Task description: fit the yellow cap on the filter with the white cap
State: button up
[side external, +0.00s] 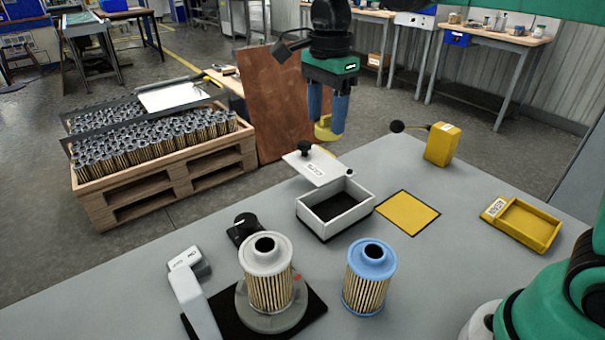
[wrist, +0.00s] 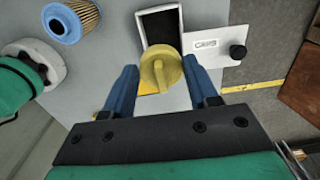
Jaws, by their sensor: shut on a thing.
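My gripper (side external: 329,122) is shut on the yellow cap (side external: 324,132) and holds it in the air near the table's far edge in the side view. In the wrist view the round yellow cap (wrist: 160,70), with a raised bar across it, sits between the blue fingertips (wrist: 159,67). The filter with the white cap (side external: 265,272) stands upright at the front on a grey round base, well apart from my gripper. Its top shows a dark central hole. It is not seen in the wrist view. A blue-capped filter (side external: 370,277) stands upright to its right; it also shows in the wrist view (wrist: 72,20).
An open white box (side external: 333,215) with a dark inside stands mid-table, its labelled lid (side external: 316,165) behind it. A yellow square (side external: 408,212), yellow tray (side external: 525,224) and yellow device (side external: 442,144) lie to the right. A white handled device (side external: 192,290) stands left of the white-capped filter.

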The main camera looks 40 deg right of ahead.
jog(key=shift+r, duration=0.55)
jog(key=shift+a+r, duration=0.2)
jog(key=shift+r, duration=0.05)
jog(key=s+a, duration=0.2)
jog(key=a, duration=0.5)
send_over(261, 246)
jog(key=f, duration=0.2)
jog(key=shift+w+d+f, duration=0.15)
jog(key=shift+d+f, duration=0.05)
jog(key=shift+f, duration=0.2)
jog(key=shift+s+a+f, duration=0.2)
jog(key=shift+f, duration=1.7)
jog(key=shift+f, duration=0.65)
